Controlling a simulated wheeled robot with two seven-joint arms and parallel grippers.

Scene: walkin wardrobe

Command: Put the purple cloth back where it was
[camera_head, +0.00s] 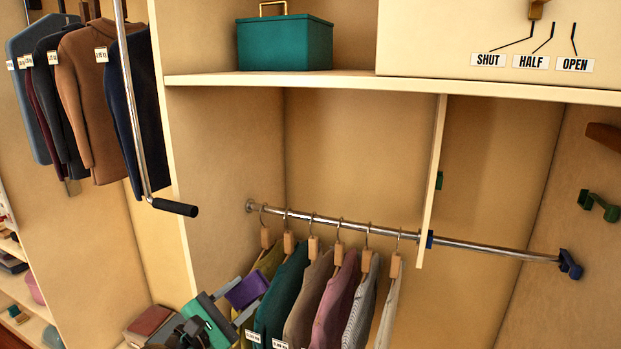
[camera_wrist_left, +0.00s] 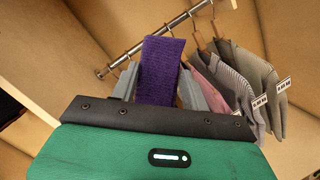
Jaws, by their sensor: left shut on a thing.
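The purple cloth (camera_head: 247,289) is held between the grey fingers of my left gripper (camera_head: 240,298), low in the head view. The gripper is just left of the hanging clothes and below the hanging rail (camera_head: 330,221). In the left wrist view the purple cloth (camera_wrist_left: 161,68) stands up between the two fingers of the left gripper (camera_wrist_left: 158,88), its upper end overlapping the rail in the picture. I cannot tell whether the cloth touches the rail or the nearest garment. My right gripper is in neither view.
Several garments (camera_head: 334,300) hang on wooden hangers close to the gripper's right. A shelf (camera_head: 350,83) with a teal box (camera_head: 285,43) is above. A dark-handled pull-down rod (camera_head: 176,207) hangs at upper left. The rail is bare right of the divider (camera_head: 433,190).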

